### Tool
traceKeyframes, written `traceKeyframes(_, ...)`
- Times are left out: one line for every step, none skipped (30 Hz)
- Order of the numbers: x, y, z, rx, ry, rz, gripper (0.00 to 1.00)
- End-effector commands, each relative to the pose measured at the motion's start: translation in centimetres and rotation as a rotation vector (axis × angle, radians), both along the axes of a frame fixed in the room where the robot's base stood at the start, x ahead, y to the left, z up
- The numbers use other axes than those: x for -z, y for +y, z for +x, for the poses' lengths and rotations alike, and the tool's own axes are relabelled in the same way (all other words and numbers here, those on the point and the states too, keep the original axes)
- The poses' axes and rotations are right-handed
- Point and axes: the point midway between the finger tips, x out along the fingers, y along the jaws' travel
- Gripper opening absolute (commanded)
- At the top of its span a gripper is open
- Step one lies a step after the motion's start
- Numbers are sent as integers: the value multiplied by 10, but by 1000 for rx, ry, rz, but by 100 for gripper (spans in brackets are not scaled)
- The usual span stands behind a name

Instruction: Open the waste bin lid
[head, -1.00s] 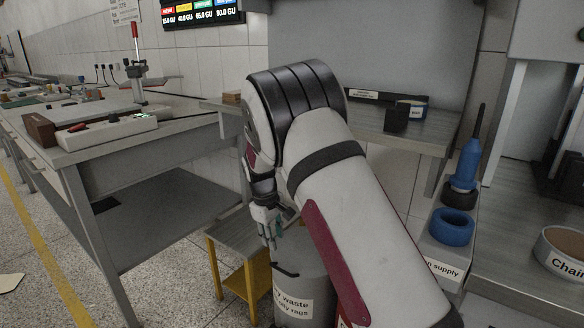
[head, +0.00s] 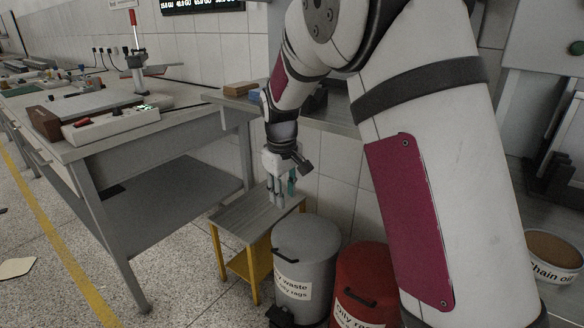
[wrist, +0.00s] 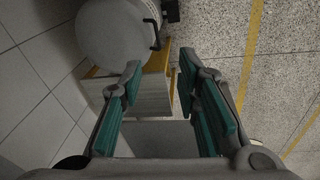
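The grey waste bin (head: 318,282) stands on the floor, with a partly readable label about waste and oily rags. Its round grey lid (head: 312,232) is shut and has a dark handle (head: 286,252) near its front left edge. My gripper (head: 284,200) hangs above and slightly left of the lid, with its fingers pointing down, apart from the bin. In the wrist view my gripper (wrist: 160,64) is open and empty between its teal pads. The bin lid (wrist: 112,34) lies at the upper left there, with its handle (wrist: 157,38) beyond the fingertips.
A red bin (head: 357,287) stands right of the grey one, partly hidden by my arm. A low yellow-legged table (head: 232,222) stands just behind and left of the grey bin. A workbench (head: 115,135) fills the left side.

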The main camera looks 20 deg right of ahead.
Motion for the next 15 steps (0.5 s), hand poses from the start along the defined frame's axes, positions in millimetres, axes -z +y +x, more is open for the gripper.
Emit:
traceKeyframes(-11, -1, -5, 7, -3, 5, 30)
traceKeyframes(-16, -1, -8, 12, -5, 8, 30)
traceKeyframes(-22, -1, -11, 17, -8, 12, 30)
traceKeyframes(-27, -1, -14, 20, -9, 15, 30)
traceKeyframes(-31, -2, -17, 25, -11, 17, 30)
traceKeyframes(-37, -2, -21, 29, -13, 21, 30)
traceKeyframes(-42, -2, -24, 34, -14, 24, 30)
traceKeyframes(-46, -2, -26, 37, -17, 27, 30)
traceKeyframes(-51, -2, -30, 43, -19, 30, 30)
traceKeyframes(-55, -3, -32, 47, -19, 33, 30)
traceKeyframes(-58, -3, -34, 49, -20, 35, 30)
traceKeyframes(-63, -3, -37, 54, -23, 38, 30)
traceKeyframes(-65, -3, -39, 55, -24, 38, 30)
traceKeyframes(-68, -4, -41, 58, -25, 40, 30)
traceKeyframes(-70, -4, -43, 61, -26, 42, 30)
